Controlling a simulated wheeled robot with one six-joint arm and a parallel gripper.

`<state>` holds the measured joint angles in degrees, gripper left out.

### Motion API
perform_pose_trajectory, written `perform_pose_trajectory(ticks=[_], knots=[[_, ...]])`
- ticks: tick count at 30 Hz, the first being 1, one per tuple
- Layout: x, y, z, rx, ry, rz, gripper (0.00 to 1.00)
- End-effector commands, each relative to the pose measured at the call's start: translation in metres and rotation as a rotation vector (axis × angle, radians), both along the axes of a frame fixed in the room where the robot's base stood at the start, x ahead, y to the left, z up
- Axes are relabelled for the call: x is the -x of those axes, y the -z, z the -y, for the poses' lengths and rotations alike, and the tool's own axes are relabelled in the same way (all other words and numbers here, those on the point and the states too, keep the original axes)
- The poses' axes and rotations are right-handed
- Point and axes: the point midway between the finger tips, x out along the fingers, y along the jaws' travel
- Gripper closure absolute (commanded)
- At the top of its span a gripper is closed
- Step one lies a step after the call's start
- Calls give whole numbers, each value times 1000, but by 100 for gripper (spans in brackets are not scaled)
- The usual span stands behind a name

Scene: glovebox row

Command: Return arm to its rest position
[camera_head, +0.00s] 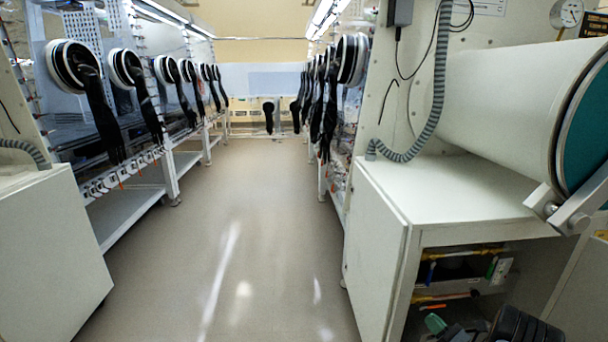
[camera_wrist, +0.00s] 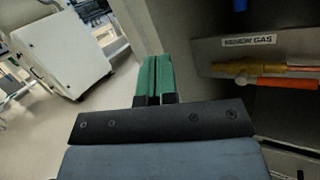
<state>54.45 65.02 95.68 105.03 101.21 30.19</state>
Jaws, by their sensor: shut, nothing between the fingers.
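My gripper (camera_wrist: 155,78) shows in the wrist view with its two green fingers together and nothing between them. In the head view my gripper (camera_head: 435,322) is at the bottom right, in front of the open lower bay of the white cabinet (camera_head: 380,240). In the wrist view the fingers point past the cabinet's edge, with the bay to their right. Dark parts of my arm show at the bottom of the head view; the rest of the arm is out of frame.
The bay holds a yellow-fitted hose (camera_wrist: 260,67), an orange handle (camera_wrist: 275,84) and a gas label (camera_wrist: 249,40). A large white cylinder (camera_head: 510,100) sits above the cabinet. Gloveboxes with hanging black gloves (camera_head: 103,110) line both sides. The aisle floor (camera_head: 240,230) is clear.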

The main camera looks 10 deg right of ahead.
Motion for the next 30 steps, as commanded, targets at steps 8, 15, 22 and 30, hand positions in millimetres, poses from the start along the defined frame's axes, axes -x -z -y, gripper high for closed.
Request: perform_pose_trajectory(ticks=[8, 15, 22, 30], knots=[[-14, -187, -159, 539, -550, -53, 100], [52, -307, -265, 1178, -1009, 60, 100], [123, -396, -298, 1821, -1314, 324, 100], [161, -464, -296, 2374, -1443, 653, 100]])
